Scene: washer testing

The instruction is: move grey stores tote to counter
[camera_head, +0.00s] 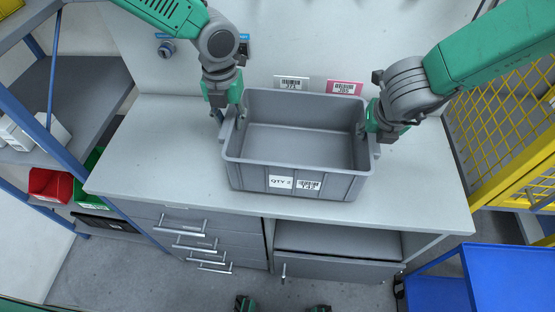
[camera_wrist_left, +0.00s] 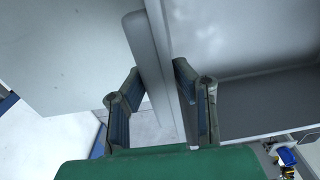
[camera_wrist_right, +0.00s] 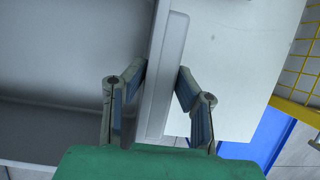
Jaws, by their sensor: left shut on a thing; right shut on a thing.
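The grey stores tote (camera_head: 297,182) is empty and upright, over the middle of the grey counter (camera_head: 140,165). I cannot tell whether its base touches the counter. Its front carries white labels. My left gripper (camera_head: 229,112) is shut on the tote's left rim; in the left wrist view its fingers (camera_wrist_left: 160,95) straddle the rim wall (camera_wrist_left: 160,62). My right gripper (camera_head: 372,127) is shut on the right rim; in the right wrist view its fingers (camera_wrist_right: 160,95) sit either side of the rim wall (camera_wrist_right: 166,60).
White and pink label cards (camera_head: 345,88) stand behind the tote. A blue-framed shelf with red (camera_head: 50,184) and green bins is at left. A yellow mesh fence (camera_head: 510,130) and blue cart (camera_head: 510,275) are at right. The counter is clear left and right of the tote.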

